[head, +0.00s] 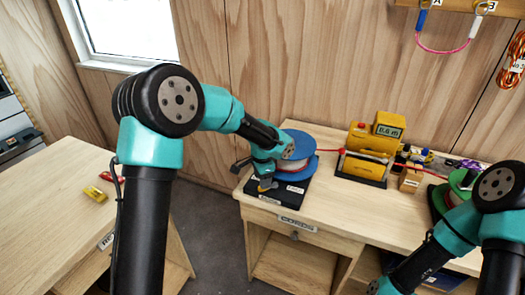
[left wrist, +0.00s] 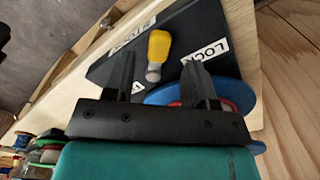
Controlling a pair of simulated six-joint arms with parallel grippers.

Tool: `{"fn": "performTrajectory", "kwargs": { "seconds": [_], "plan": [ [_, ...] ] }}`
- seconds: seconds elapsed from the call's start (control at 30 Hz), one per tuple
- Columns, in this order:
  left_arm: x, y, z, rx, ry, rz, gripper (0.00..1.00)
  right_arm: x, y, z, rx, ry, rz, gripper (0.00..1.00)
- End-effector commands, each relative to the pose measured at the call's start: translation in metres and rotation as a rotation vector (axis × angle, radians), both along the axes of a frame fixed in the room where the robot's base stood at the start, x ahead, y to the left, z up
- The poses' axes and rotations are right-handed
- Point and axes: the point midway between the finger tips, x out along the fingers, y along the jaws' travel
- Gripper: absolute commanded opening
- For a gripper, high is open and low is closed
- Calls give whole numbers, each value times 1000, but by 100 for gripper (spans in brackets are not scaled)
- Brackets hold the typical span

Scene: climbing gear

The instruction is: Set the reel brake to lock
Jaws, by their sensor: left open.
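The reel with blue flanges (head: 300,143) stands on a black base (head: 290,192) at the front left of the workbench. In the left wrist view the brake lever has a yellow handle (left wrist: 159,46) and a grey metal end, above the black base (left wrist: 185,30). A white LOCK label (left wrist: 206,50) lies to its right; another label (left wrist: 133,33), not readable, lies to its left. A third label is mostly hidden by my gripper. My left gripper (left wrist: 160,62) is open, its fingers on either side of the lever, with no clear contact. It also shows in the head view (head: 266,184), over the base.
A yellow meter device (head: 368,150) reading 8.6 m stands right of the reel, with red rope running through it. A green reel (head: 462,187) stands further right beside my right arm. A second table (head: 50,190) at left holds small red and yellow items.

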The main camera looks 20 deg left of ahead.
Motion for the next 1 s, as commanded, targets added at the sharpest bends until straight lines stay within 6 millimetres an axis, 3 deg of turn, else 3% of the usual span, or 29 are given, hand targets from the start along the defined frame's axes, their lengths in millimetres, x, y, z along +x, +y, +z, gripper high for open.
{"fn": "performTrajectory", "kwargs": {
  "seconds": [0.6,0.8,1.0],
  "plan": [
    [0,-1,118,-1,-3,-1,51,0,0,0,0,0,0,58],
    [0,-1,137,1,-1,-2,51,0,0,0,0,0,0,58],
    [0,0,139,1,1,-2,51,0,0,0,0,0,0,58]
  ]
}}
